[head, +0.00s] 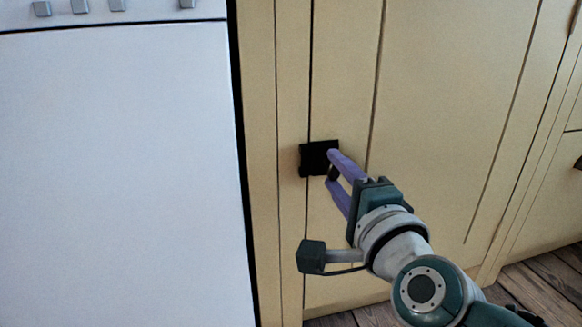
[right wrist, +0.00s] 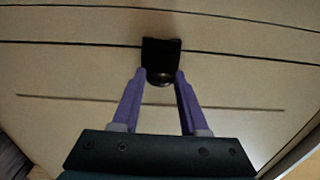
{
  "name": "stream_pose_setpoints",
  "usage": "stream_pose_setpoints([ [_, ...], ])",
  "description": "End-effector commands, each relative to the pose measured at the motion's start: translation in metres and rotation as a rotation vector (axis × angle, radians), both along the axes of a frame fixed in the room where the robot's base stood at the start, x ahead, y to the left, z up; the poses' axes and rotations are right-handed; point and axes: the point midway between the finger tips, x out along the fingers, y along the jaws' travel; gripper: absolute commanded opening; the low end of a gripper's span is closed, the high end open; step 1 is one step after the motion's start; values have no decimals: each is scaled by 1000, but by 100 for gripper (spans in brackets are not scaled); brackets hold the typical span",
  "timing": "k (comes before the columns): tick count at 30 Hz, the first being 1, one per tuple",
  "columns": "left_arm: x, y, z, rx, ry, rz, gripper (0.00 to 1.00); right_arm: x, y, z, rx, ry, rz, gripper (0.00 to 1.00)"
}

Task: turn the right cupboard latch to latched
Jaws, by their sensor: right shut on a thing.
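The cupboard latch (head: 314,158) is a black plate with a dark knob on the cream cupboard front, across the thin gap beside the door. It also shows at the top middle of the right wrist view (right wrist: 161,52). My right gripper (head: 333,165) has its purple fingers on either side of the dark knob (right wrist: 160,79), shut on it. The fingers partly hide the knob in the head view, so I cannot tell its turned position. My left gripper is not in view.
A white appliance (head: 120,160) with grey knobs stands to the left of the cupboard (head: 440,110). The wooden floor (head: 545,285) shows at the lower right. The cupboard front around the latch is clear.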

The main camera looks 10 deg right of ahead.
Motion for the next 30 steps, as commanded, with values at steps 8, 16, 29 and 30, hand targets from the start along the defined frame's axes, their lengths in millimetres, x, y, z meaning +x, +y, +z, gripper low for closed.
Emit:
stream_pose_setpoints([
  [8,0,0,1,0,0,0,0,0,0,0,-35,-1,-1,0],
  [16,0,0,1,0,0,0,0,0,0,0,-37,-1,-1,0],
  [29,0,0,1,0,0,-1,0,0,0,0,-34,-1,0,74],
  [30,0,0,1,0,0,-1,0,0,0,0,-34,-1,0,74],
])
